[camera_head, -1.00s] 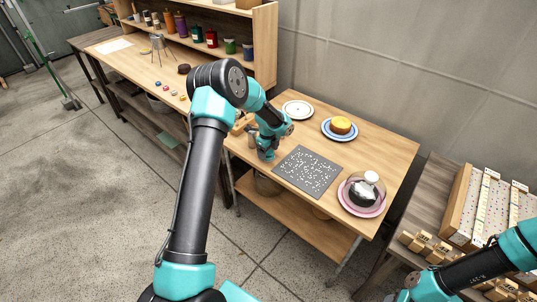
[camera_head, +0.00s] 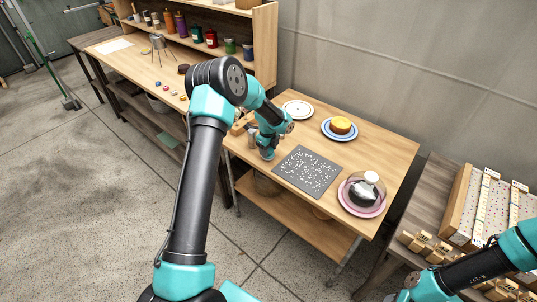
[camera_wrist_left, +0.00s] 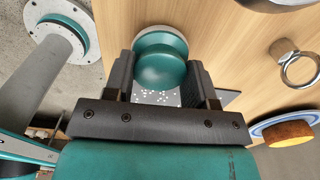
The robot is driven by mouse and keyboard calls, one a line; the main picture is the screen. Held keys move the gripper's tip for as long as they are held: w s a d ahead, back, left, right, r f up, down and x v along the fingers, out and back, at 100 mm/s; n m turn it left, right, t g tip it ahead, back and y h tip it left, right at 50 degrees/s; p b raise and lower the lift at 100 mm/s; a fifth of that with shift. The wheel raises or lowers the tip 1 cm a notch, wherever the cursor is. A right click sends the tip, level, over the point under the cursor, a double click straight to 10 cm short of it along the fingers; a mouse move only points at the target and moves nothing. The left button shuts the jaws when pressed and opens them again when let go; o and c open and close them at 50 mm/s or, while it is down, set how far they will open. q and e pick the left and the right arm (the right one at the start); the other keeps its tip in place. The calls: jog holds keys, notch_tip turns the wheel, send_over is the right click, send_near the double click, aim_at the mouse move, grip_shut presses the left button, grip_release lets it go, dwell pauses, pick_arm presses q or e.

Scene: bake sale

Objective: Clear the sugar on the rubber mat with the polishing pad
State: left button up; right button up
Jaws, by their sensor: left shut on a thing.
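The dark grey rubber mat (camera_head: 309,190) lies flat on the wooden table, scattered with many white sugar grains. In the left wrist view, the sugar (camera_wrist_left: 158,96) shows just beside the pad. The polishing pad (camera_wrist_left: 162,64) has a round teal handle on a pale disc. My left gripper (camera_wrist_left: 163,88) is shut on the polishing pad. In the head view, my left gripper (camera_head: 267,153) is over the table just left of the mat's near-left edge, and the pad is mostly hidden there. My right arm shows at the lower right; its fingers are not visible.
A pink plate (camera_head: 348,207) with a glass-domed cake stands right of the mat. A blue plate (camera_head: 329,134) with a yellow cake and a white plate (camera_head: 298,110) are behind it. A crate (camera_head: 460,233) stands on the right-hand bench.

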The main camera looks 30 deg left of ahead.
pick_arm(q)
jog(key=shift+r, duration=2)
